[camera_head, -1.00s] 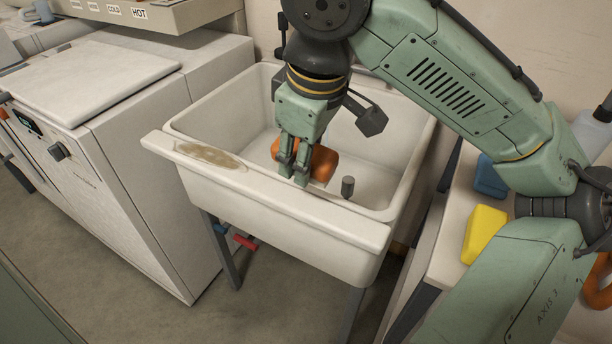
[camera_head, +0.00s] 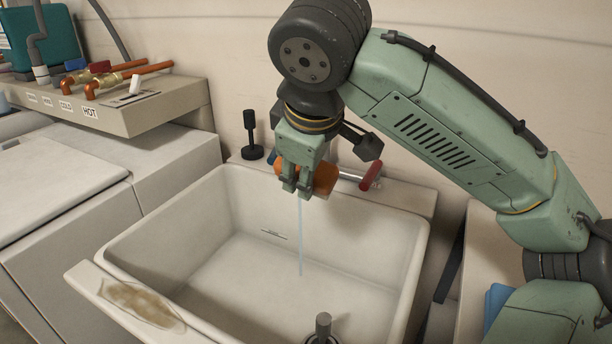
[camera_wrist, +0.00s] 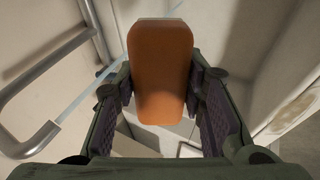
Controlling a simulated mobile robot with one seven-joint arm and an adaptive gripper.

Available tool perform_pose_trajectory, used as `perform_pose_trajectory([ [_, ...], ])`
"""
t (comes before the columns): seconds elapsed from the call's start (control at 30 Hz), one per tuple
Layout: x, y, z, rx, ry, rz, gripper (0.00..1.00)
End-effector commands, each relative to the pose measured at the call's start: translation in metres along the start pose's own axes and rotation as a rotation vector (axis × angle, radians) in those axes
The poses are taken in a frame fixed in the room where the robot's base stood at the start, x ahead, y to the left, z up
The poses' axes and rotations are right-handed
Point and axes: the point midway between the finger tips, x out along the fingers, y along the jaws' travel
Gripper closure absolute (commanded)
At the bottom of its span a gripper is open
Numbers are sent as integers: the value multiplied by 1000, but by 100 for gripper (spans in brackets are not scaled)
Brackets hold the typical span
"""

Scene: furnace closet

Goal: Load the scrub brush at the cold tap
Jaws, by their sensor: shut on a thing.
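My gripper (camera_head: 296,184) is shut on the orange scrub brush (camera_head: 325,179), held above the back part of the white sink (camera_head: 400,290). In the wrist view the brush (camera_wrist: 160,75) sits between both fingers. A red tap handle (camera_head: 371,176) shows right of the brush; the rest of the tap is mostly hidden behind the gripper. A metal spout (camera_wrist: 35,143) is at the left in the wrist view.
A dark upright post (camera_head: 323,325) stands in the sink's front. A black knobbed object (camera_head: 250,135) stands on the back ledge. A shelf (camera_head: 160,105) with valves and labels is at left. A blue block (camera_head: 497,303) lies at right. The stained front rim (camera_head: 140,303) is clear.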

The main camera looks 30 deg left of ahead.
Motion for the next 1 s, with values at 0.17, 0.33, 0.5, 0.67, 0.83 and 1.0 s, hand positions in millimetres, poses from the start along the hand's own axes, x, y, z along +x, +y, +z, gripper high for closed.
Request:
perform_pose_trajectory([
  [0.17, 12, 12, -3, 2, 0, -1, 85],
  [0.33, 24, 24, -6, 2, 0, -2, 85],
  [0.5, 35, 37, -10, 3, -1, -1, 85],
  [0.67, 46, 48, -12, 2, -1, -1, 85],
  [0.83, 57, 60, -16, 3, -1, -1, 85],
  [1.0, 66, 74, -20, 2, 1, -2, 85],
])
